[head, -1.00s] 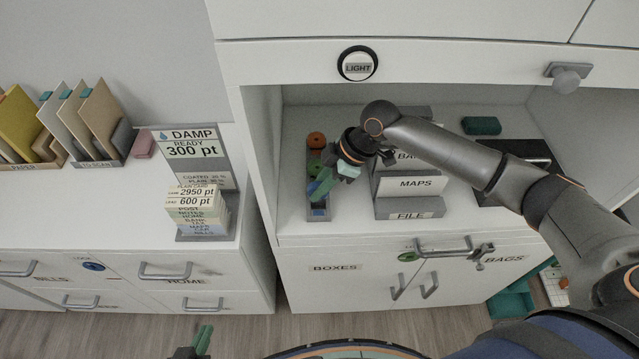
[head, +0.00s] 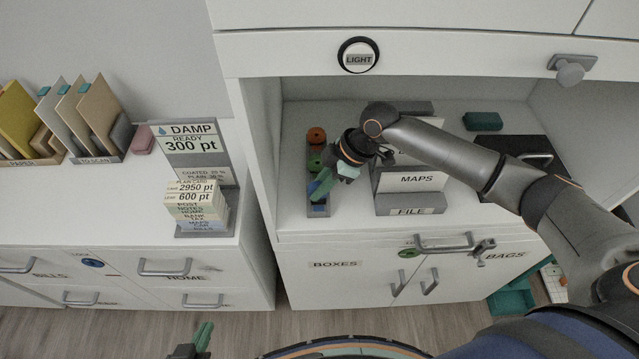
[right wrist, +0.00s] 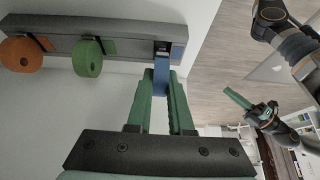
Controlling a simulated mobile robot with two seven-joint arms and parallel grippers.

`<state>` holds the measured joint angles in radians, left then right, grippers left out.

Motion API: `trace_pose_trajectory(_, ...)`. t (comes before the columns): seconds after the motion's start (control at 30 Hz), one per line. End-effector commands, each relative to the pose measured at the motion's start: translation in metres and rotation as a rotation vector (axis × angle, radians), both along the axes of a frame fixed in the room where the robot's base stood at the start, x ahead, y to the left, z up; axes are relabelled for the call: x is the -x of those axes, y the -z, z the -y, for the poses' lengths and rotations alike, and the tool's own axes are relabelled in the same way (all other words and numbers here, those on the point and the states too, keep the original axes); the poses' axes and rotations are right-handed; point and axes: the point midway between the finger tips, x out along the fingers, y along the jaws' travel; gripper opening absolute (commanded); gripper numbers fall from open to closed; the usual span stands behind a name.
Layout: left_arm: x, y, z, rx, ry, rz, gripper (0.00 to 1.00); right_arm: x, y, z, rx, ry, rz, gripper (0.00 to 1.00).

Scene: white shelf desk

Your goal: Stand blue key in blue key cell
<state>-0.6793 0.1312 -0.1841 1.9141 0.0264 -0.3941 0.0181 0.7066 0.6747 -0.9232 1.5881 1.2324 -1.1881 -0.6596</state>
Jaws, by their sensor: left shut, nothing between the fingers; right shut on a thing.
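The blue key (right wrist: 161,78) is between the green fingers of my right gripper (right wrist: 160,90) in the right wrist view. Its far end is at the dark cell (right wrist: 162,47) at the right end of the grey key rack (right wrist: 118,28); I cannot tell whether it is inside. In the head view my right gripper (head: 321,184) is over the near end of the rack (head: 318,212) and hides most of the key. My left gripper (head: 203,336) is shut and empty, low in front of the drawers, far from the rack.
An orange round key (head: 316,136) and a green round key (head: 315,161) sit in the rack's other cells. A grey file stand (head: 410,204) is close right of the rack. The shelf's left side wall (head: 262,150) is close on the left.

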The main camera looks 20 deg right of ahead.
Motion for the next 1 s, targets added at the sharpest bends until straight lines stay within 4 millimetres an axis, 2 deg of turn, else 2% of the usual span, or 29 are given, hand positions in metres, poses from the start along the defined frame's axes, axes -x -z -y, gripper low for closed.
trace_pose_trajectory(0.67,0.000,0.008,0.000,0.000,0.000,0.000,0.00,0.000,0.018,0.000,0.000,0.001,0.000,0.00)
trace_pose_trajectory(0.7,0.000,0.008,0.000,0.000,0.000,0.000,0.00,0.000,0.017,0.000,0.000,0.000,0.000,0.22)
trace_pose_trajectory(1.0,0.000,0.007,0.000,0.000,0.000,0.000,0.00,0.000,0.017,0.000,0.000,0.000,0.000,0.54)
